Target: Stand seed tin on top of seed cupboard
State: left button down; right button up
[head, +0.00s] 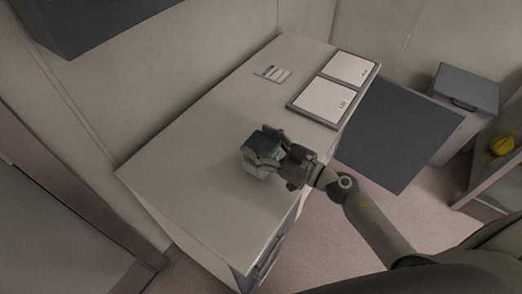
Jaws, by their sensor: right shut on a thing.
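A small tin, apparently the seed tin (259,171), has a pale body and a dark green lid. My right gripper (266,152) is shut on it, with its fingers around the upper part. The tin looks upright over the front middle of a long pale-topped unit (190,150). I cannot tell whether its base touches that top. No label shows which piece of furniture is the seed cupboard; the pale-topped unit may be it. My left gripper is out of view.
Two white panels in a dark frame (290,104) and a small striped card (272,73) lie toward the top's far end. The rest of the top is clear. A dark panel (393,135), a grey-lidded cabinet (466,86) and a yellow object (501,145) are at right. A dark box (95,22) overhangs upper left.

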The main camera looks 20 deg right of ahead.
jog(key=shift+f, duration=0.9)
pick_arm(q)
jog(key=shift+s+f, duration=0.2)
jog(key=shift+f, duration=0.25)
pick_arm(e)
jog(key=o, duration=1.2)
jog(key=shift+f, duration=0.15)
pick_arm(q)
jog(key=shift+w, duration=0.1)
pick_arm(e)
jog(key=shift+d, duration=0.1)
jog(key=b+v, duration=0.2)
jog(key=v, duration=0.8)
jog(key=shift+s+d, duration=0.15)
jog(key=shift+s, duration=0.15)
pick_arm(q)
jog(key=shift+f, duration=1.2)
pick_arm(e)
jog(key=shift+s+d, duration=0.45)
jog(key=shift+s, duration=0.05)
